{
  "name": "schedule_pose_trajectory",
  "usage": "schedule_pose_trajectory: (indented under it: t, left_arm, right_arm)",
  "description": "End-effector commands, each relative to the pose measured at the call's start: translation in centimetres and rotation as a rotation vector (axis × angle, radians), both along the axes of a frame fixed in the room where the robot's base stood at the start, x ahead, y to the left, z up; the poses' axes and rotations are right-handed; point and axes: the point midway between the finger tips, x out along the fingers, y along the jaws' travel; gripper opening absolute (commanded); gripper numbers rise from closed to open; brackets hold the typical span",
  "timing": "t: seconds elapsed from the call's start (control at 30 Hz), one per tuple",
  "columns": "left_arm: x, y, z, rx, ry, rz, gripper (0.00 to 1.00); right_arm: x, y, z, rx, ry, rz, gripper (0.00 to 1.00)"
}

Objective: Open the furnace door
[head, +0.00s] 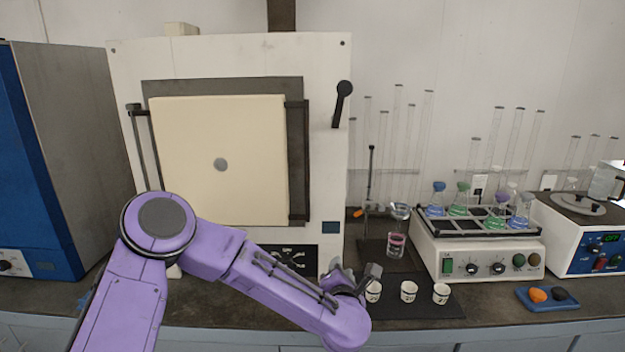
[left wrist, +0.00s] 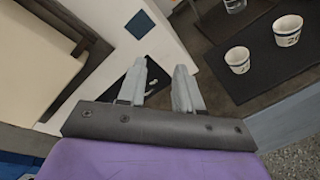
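The furnace (head: 325,60) is a large white box at the left centre of the counter. Its cream door (head: 220,130), with a grey round spot in the middle, appears shut inside a dark frame. A black lever handle (head: 343,100) stands upright at the furnace's upper right. My left gripper (head: 356,276) is low, in front of the furnace's lower right corner, well below the handle. In the left wrist view its two fingers (left wrist: 163,82) are apart with nothing between them. That view also shows the door (left wrist: 35,60) at the left. The handle does not show there.
Small white cups (head: 408,291) stand on a dark mat just right of my left gripper. A beaker (head: 396,245), a stand and a shaker with flasks (head: 480,255) are further right. A blue cabinet (head: 45,170) stands left. Space before the door's upper part is free.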

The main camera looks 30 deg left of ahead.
Motion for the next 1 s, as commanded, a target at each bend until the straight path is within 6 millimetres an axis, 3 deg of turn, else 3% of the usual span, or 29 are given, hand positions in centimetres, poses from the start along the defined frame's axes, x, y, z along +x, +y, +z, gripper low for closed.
schedule_pose_trajectory:
  t: [0.03,0.1,0.2,0.27,0.37,0.7,1.0]
  left_arm:
    - [1.2,1.9,5.7,-0.156,-0.172,0.097,0.34]
    - [1.6,4.2,11.7,-0.344,-0.370,0.197,0.34]
    - [1.2,6.6,17.2,-0.525,-0.555,0.283,0.34]
    - [1.0,7.4,18.8,-0.584,-0.614,0.309,0.34]
    - [1.4,8.4,19.8,-0.617,-0.646,0.325,0.34]
    - [6.7,13.3,19.8,-0.609,-0.639,0.324,0.34]
    - [8.6,14.8,19.4,-0.608,-0.639,0.317,0.34]
  right_arm:
    - [0.0,0.0,-0.1,0.000,0.000,0.000,0.43]
    - [0.0,0.0,-0.1,0.000,0.000,0.000,0.43]
    - [0.0,0.0,-0.2,-0.001,0.000,0.000,0.43]
    - [0.0,0.0,-0.1,0.000,0.001,0.000,0.43]
    - [0.0,0.0,0.5,0.000,0.001,0.000,0.43]
    - [0.0,0.0,4.1,-0.001,0.000,0.000,0.43]
    - [0.0,0.0,4.8,-0.001,0.000,0.000,0.43]
